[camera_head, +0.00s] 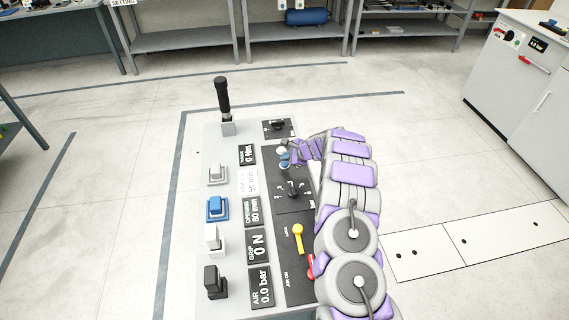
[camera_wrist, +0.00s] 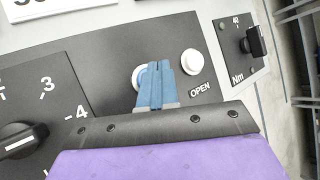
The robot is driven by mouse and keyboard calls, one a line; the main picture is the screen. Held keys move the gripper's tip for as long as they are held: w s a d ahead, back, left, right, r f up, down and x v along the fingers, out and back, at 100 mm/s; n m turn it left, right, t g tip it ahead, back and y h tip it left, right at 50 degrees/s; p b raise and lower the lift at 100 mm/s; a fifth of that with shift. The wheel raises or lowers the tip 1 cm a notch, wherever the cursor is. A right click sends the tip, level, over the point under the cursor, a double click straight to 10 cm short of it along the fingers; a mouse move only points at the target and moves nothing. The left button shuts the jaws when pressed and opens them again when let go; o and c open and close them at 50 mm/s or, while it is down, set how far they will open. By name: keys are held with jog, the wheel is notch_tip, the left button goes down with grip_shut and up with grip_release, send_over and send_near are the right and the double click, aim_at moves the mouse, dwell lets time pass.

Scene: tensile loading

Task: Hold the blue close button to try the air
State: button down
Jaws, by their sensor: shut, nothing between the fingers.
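In the wrist view my gripper (camera_wrist: 156,68) has its two blue fingers together, with nothing between them. They point at the black panel and cover most of a round button with a pale rim (camera_wrist: 138,75). The colour of that button's face and its label are hidden, and I cannot tell whether the fingertips touch it. Right beside it is a white round button (camera_wrist: 191,62) marked OPEN. In the head view my gripper (camera_head: 285,161) is over the upper part of the panel. The AIR display (camera_head: 261,287) reads 0.0 bar.
A dial knob (camera_wrist: 18,140) and a black Nm knob (camera_wrist: 255,41) flank the buttons. In the head view a yellow lever (camera_head: 298,238), a red lever (camera_head: 311,266), a blue square block (camera_head: 216,207) and a tall black handle (camera_head: 222,95) stand on the console. Floor left of it is clear.

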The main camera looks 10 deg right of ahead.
aim_at(286, 164)
jog(key=shift+r+p, duration=1.55)
jog(key=shift+r, duration=1)
jog(key=s+a+r+n+g+y, duration=0.1)
jog(key=s+a+r+n, duration=0.2)
jog(key=s+a+r, duration=0.3)
jog(key=s+a+r+n+g, duration=0.2)
jog(key=s+a+r+n, duration=0.15)
jog(key=r, duration=0.45)
jog(key=s+a+r+n+g, duration=0.1)
jog(key=s+r+n, duration=0.1)
jog(key=s+r, duration=0.35)
jog(key=s+a+r+n+g, duration=0.1)
jog(key=s+a+r+n, duration=0.15)
jog(key=s, duration=0.65)
jog(key=s+d+r+n+g+h, duration=0.1)
jog(key=s+d, duration=0.3)
jog(key=s, duration=0.8)
jog(key=s+d+r+n+g+h, duration=0.1)
jog(key=s+d+n+h, duration=0.2)
jog(key=s, duration=1)
jog(key=s+d+r+n+g+h, duration=0.1)
jog(key=s+d+n+h, duration=0.2)
jog(key=s, duration=1)
jog(key=shift+d+r+n+g, duration=0.3)
jog(key=shift+d+r, duration=0.05)
jog(key=shift+d, duration=0.9)
